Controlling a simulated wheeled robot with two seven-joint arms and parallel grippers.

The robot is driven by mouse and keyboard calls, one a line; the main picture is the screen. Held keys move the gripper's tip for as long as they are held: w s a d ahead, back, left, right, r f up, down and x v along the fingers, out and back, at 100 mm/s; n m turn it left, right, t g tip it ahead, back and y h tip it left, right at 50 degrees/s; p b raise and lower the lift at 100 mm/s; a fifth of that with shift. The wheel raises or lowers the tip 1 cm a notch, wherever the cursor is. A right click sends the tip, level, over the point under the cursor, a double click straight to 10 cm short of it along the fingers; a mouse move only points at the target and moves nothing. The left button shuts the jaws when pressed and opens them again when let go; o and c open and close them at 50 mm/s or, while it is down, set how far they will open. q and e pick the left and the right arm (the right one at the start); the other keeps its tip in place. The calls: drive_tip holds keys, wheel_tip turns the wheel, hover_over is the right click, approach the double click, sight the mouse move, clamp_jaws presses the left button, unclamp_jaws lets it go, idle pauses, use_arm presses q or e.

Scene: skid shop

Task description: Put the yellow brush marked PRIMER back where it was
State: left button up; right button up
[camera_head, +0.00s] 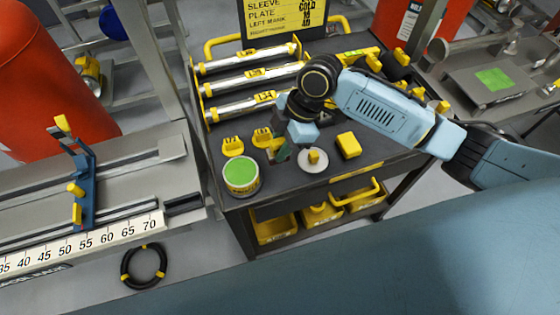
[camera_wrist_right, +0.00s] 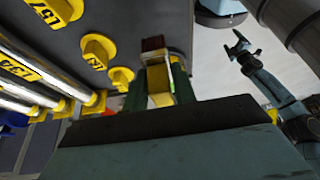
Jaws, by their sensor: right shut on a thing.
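My right gripper (camera_head: 283,153) is low over the black cart top, between a white disc and the yellow numbered pieces. In the right wrist view its two dark green fingers (camera_wrist_right: 160,92) are shut on the yellow brush (camera_wrist_right: 159,78), whose brown-red tip points away from the gripper. The PRIMER marking is not readable. In the head view the brush is mostly hidden by the gripper, and I cannot tell whether it touches the cart. An arm that looks like my left one shows in the right wrist view, with its small gripper (camera_wrist_right: 242,45) far off.
Silver tubes (camera_head: 247,80) lie behind.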

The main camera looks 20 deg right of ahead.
wheel_tip(320, 180, down, 3)
drive_tip(key=shift+r, duration=0.15)
use_arm(q)
drive_tip(key=shift+s+f+b, duration=0.35)
drive_tip(key=shift+s+f, duration=0.1)
use_arm(e)
drive_tip(key=shift+f, duration=1.5)
drive_tip(key=shift+f, duration=0.15)
drive_tip(key=o, duration=0.9)
drive_tip(key=shift+o, duration=0.2)
use_arm(q)
drive_tip(key=shift+r+p, duration=0.75)
use_arm(e)
drive_tip(key=v, duration=1.2)
use_arm(q)
drive_tip(key=shift+w, duration=0.1)
